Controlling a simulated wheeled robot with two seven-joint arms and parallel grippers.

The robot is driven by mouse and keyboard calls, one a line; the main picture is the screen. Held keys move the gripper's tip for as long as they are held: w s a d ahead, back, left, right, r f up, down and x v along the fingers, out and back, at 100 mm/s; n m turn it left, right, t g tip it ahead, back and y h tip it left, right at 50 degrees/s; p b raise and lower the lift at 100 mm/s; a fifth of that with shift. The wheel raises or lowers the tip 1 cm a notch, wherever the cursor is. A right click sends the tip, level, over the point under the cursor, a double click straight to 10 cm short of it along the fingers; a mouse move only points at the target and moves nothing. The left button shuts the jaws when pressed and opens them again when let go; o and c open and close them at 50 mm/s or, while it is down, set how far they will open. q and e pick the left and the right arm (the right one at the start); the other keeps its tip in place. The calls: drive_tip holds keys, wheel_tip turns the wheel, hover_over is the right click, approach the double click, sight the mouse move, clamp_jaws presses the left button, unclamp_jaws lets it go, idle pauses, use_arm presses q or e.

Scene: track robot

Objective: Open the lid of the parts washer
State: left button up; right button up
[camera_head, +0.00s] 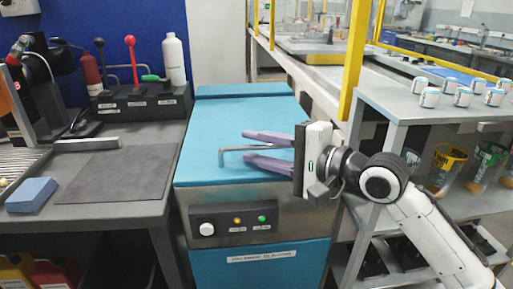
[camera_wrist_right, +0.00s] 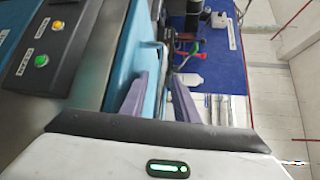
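The parts washer is a teal and steel cabinet in the middle of the head view, and its teal lid (camera_head: 225,115) lies flat, closed. A bent grey metal bar handle (camera_head: 236,149) shows above the lid. My right gripper (camera_head: 246,147) reaches in from the right, its two purple fingers spread apart, with the bar between them in the picture. I cannot tell whether either finger touches the bar. In the right wrist view the open fingers (camera_wrist_right: 155,95) stand beside the teal side of the washer. My left gripper is not in view.
The washer's front panel (camera_head: 235,226) has a white knob and two small lights. A bench at left holds a blue block (camera_head: 32,194), a dark mat (camera_head: 118,176) and a white bottle (camera_head: 174,60). A grey shelf with white-blue parts and a yellow post (camera_head: 354,60) stand at right.

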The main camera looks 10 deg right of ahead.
clamp_jaws()
